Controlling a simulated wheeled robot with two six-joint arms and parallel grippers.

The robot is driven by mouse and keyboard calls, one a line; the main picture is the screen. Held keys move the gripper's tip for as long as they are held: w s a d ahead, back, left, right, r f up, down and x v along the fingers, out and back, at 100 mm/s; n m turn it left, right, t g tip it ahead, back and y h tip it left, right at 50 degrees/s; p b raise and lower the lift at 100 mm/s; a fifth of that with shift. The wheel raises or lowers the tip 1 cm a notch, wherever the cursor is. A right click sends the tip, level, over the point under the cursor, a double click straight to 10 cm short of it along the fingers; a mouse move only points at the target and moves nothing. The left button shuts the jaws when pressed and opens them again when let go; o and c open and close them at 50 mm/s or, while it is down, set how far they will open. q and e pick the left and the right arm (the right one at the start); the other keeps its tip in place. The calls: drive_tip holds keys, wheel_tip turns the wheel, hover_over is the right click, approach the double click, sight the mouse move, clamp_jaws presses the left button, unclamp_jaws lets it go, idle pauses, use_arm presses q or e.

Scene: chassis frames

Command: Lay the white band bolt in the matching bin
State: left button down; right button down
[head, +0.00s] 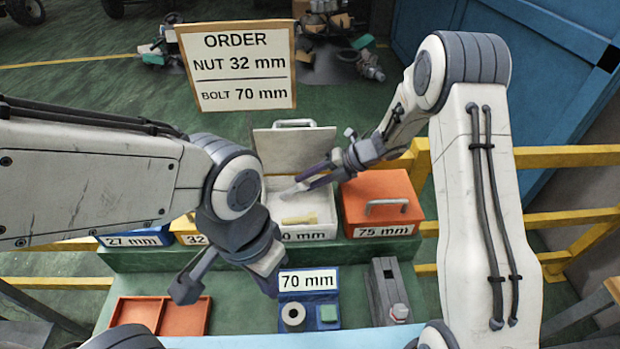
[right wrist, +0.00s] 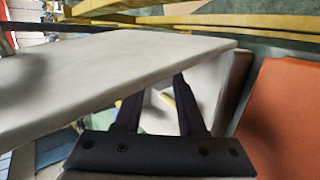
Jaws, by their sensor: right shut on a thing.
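My right gripper (head: 308,178) reaches in from the right over the open white bin (head: 332,217). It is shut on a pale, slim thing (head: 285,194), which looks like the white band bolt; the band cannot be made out. A yellowish bolt-like piece (head: 299,220) lies in that bin. The bin's label is partly covered and ends in "0 mm". In the right wrist view the raised bin lid (right wrist: 110,80) hides the fingertips. My left gripper (head: 228,288) hangs low in front of the bins, open and empty.
A closed red 75 mm bin (head: 352,215) stands right of the white bin. The 27 mm (head: 105,241) and 32 mm (head: 183,225) bins are at left. In front are a red tray (head: 160,315), a blue 70 mm tray (head: 312,327) and a grey fixture (head: 385,285).

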drive_tip(key=shift+f, duration=0.2)
drive_tip(key=shift+c, duration=2.1)
unclamp_jaws()
drive_tip(key=b+v, duration=0.2)
drive_tip(key=v, duration=0.8)
drive_tip(key=shift+d+r, duration=0.15)
drive_tip(key=shift+d, duration=0.05)
drive_tip(key=shift+s, duration=0.1)
